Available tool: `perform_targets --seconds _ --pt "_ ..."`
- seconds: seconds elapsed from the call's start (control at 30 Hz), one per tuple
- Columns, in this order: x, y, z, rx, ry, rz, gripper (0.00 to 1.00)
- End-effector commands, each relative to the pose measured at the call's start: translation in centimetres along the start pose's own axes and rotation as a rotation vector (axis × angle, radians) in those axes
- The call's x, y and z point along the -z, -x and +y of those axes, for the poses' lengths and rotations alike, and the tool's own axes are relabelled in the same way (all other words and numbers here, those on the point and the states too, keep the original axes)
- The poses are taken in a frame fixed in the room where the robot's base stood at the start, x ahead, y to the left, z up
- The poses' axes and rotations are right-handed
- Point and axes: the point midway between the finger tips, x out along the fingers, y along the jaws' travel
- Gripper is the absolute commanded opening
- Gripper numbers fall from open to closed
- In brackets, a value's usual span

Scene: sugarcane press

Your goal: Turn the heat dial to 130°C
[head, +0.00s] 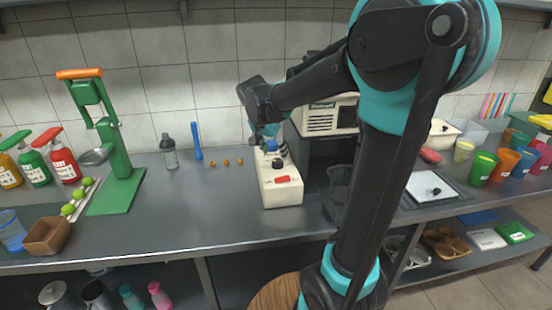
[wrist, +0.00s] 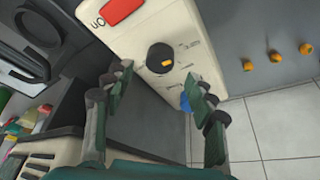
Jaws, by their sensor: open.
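A cream press unit (head: 279,194) stands on the counter, and its panel fills the upper middle of the wrist view. On that panel is a round black dial (wrist: 161,57) with an orange mark, ringed by small scale marks too small to read. A red switch (wrist: 122,10) sits beside the dial and also shows in the head view (head: 282,179). My gripper (wrist: 159,78) is open, its fingers apart on either side below the dial in the wrist view, with nothing between them. In the head view my gripper (head: 268,136) is above the unit's far end. Contact with the dial cannot be told.
A blue part (wrist: 185,101) shows behind my right fingers. Small orange fruits (head: 226,162), a grey bottle (head: 169,153) and a blue stick (head: 196,141) are left of the unit. A green press (head: 118,150) stands further left. The counter (head: 215,215) in front is clear.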

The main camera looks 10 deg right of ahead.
Motion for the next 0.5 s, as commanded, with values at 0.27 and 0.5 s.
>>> perform_targets --seconds 0.27,0.5 --pt "-0.1 5.2 0.0 0.000 0.002 -0.001 0.56" --pt "0.0 7.0 0.0 0.000 0.000 -0.001 0.56"
